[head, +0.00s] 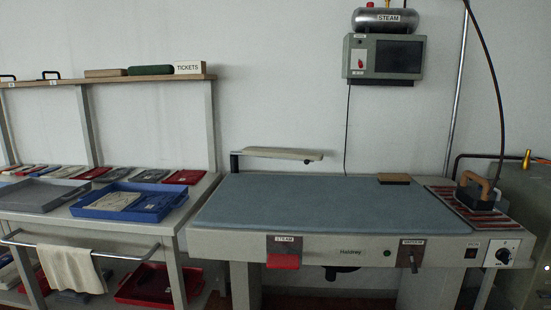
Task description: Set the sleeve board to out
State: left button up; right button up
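The sleeve board (283,154) is a narrow pale padded board in the head view. It is carried on a dark bracket (235,161) at the back left corner of the pressing table (310,205). It points to the right along the table's back edge, raised a little above the blue-grey top. Whether it overhangs the top or sits just behind it is hard to tell. Neither of my grippers shows in the head view.
An iron (478,192) stands on a striped rest at the table's right, with a hose above. A wooden block (394,179) lies at the back right. A blue tray (175,207) and grey tray (40,193) sit on the left bench. The tabletop's middle is clear.

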aim_at(305, 157)
jog(key=i+j+u, duration=0.15)
jog(key=i+j, duration=0.35)
jog(key=i+j+u, duration=0.2)
jog(key=i+j, duration=0.25)
jog(key=i, duration=0.1)
